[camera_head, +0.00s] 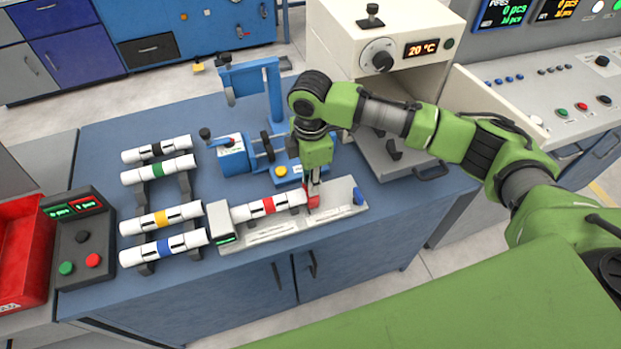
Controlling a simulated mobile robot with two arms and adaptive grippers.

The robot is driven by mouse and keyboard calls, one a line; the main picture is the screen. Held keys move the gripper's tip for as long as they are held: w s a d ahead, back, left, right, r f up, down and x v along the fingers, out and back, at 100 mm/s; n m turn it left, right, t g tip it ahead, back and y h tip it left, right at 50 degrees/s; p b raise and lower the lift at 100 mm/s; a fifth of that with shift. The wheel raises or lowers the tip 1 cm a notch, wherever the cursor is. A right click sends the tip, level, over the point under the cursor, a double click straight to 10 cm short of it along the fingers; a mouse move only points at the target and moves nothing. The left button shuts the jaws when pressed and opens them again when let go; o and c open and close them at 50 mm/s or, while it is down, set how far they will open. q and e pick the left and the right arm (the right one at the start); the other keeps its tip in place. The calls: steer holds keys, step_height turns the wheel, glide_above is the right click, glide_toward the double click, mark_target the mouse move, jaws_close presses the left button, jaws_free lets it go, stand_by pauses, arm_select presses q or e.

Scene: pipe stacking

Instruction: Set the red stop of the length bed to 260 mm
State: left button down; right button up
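The length bed (262,241) is a light grey plate near the front of the blue workbench, with a grey block and small green display (224,238) at its left end. A white pipe with a red band (247,210) lies on it. The red stop (312,201) stands on the bed at the pipe's right end. My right gripper (313,190) points down at the red stop, its fingertips at or around it; whether they grip it is too small to tell. The display's number is not readable. My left gripper is not in view.
Pipes with black, green, yellow and blue bands (163,217) lie on a rack at left. A blue clamp device (232,157) stands behind the bed, and a cream oven (341,38) reading 20 °C behind my arm. A button box (72,240) and red bin (22,250) are far left.

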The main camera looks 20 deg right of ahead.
jaws_close()
steer(key=shift+d+r, duration=0.1)
steer(key=shift+d, duration=0.1)
steer(key=d+p, duration=0.3)
steer(key=d, duration=0.4)
steer(key=shift+w+d+p, duration=0.15)
steer(key=shift+d+p, duration=0.15)
steer(key=shift+p, duration=0.1)
steer(key=shift+d, duration=0.1)
steer(key=o, duration=0.7)
jaws_free()
steer(key=shift+c, duration=0.2)
